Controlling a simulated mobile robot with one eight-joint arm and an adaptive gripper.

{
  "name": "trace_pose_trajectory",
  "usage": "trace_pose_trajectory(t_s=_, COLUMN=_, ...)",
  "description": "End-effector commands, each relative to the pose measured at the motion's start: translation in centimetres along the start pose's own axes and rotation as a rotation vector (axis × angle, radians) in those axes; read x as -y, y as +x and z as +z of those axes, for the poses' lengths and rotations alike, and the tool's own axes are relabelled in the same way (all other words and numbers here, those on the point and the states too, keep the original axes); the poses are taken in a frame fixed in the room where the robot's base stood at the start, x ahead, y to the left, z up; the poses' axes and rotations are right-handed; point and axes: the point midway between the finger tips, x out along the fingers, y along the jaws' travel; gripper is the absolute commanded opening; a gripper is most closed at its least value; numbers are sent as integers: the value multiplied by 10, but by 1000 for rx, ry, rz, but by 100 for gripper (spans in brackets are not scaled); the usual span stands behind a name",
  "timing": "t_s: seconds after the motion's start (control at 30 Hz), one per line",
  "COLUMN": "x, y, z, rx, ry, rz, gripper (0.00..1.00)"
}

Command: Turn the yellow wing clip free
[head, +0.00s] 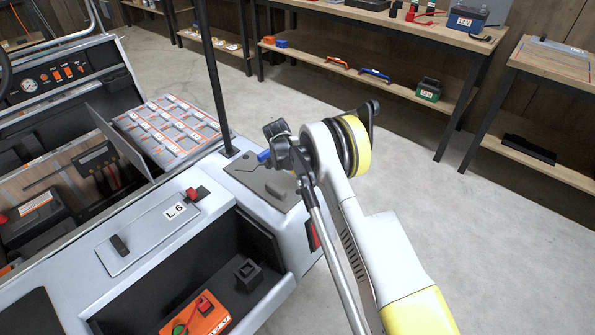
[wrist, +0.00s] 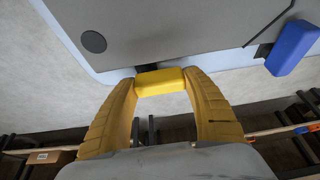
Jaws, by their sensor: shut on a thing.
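The yellow wing clip (wrist: 160,81) is in the wrist view, at the underside edge of a grey panel (wrist: 150,30). My gripper (wrist: 160,88) has its two yellow fingers closed on the clip from both sides. In the head view the end of my arm is at the cart's rear corner, beside the dark post. The clip and my fingertips cannot be made out there. A blue piece (wrist: 292,48) hangs from the panel to the right of the clip in the wrist view; blue also shows beside my wrist in the head view (head: 264,156).
The cart (head: 150,240) fills the left, with a dark post (head: 212,85), a tray of grey boxes (head: 170,130) and an open bay holding an orange box (head: 200,316). A workbench (head: 400,30) with batteries stands behind. The floor at right is clear.

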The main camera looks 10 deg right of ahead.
Motion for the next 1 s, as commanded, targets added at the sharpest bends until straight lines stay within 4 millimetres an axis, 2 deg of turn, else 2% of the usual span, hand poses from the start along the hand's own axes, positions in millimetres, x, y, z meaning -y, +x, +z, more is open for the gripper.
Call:
trace_pose_trajectory(t_s=0.5, x=0, y=0, z=0, rx=1, ry=20, rz=8, gripper=28)
trace_pose_trajectory(t_s=0.53, x=0, y=0, z=0, rx=1, ry=20, rz=8, gripper=61)
trace_pose_trajectory(t_s=0.6, x=0, y=0, z=0, rx=1, ry=19, rz=8, gripper=81)
trace_pose_trajectory(t_s=0.9, x=0, y=0, z=0, rx=1, ry=18, rz=8, gripper=81)
trace_pose_trajectory(t_s=1.0, x=0, y=-7, z=0, rx=1, ry=18, rz=7, gripper=81)
